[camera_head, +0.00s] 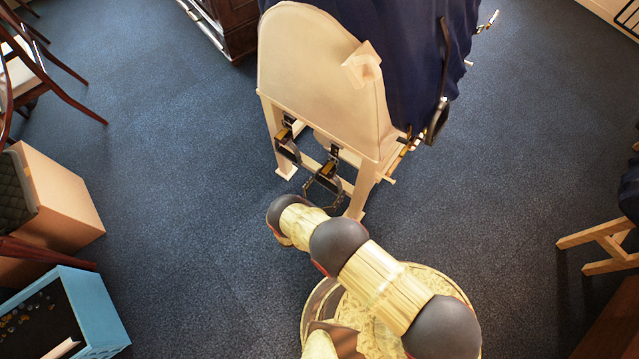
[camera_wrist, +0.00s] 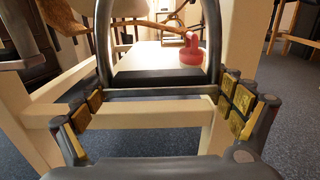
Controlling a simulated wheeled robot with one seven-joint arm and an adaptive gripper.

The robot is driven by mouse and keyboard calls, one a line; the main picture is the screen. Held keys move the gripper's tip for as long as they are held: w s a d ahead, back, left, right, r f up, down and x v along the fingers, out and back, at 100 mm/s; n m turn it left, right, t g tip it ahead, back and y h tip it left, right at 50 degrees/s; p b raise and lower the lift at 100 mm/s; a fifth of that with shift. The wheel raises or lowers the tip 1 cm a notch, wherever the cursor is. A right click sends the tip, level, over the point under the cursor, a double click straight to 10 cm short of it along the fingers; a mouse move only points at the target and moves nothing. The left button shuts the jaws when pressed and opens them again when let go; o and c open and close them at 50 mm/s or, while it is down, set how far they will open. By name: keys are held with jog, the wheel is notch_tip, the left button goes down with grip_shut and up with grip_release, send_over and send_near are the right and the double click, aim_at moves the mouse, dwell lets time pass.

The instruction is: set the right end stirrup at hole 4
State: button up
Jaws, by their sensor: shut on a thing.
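My gripper (camera_wrist: 160,95) is shut on the right end stirrup, a dark metal arch with a black tread (camera_wrist: 160,78). One padded finger is on each side of its lower part in the wrist view. In the head view the right end stirrup (camera_head: 328,172) hangs low before the cream end panel (camera_head: 315,75) of the stand, and my arm reaches up to it from below. The left end stirrup (camera_head: 286,147) hangs to its left and a little higher. The strap holes are too small to tell, so which hole is used cannot be seen.
The stand's cream legs and rails (camera_wrist: 150,118) are close around my gripper. A red round object (camera_wrist: 191,50) is beyond the stirrup. A blue bin (camera_head: 95,305) and a tan box (camera_head: 65,205) stand at left, a wooden trestle (camera_head: 605,240) at right. Carpet between is clear.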

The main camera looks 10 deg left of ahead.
notch_tip(320, 180, up, 5)
jog(key=shift+f+p, duration=0.15)
jog(key=shift+p, duration=0.6)
jog(key=shift+a, duration=0.1)
jog(key=o, duration=1.3)
jog(key=shift+o, duration=0.2)
jog(key=shift+f, duration=0.1)
jog(key=v, duration=1.2)
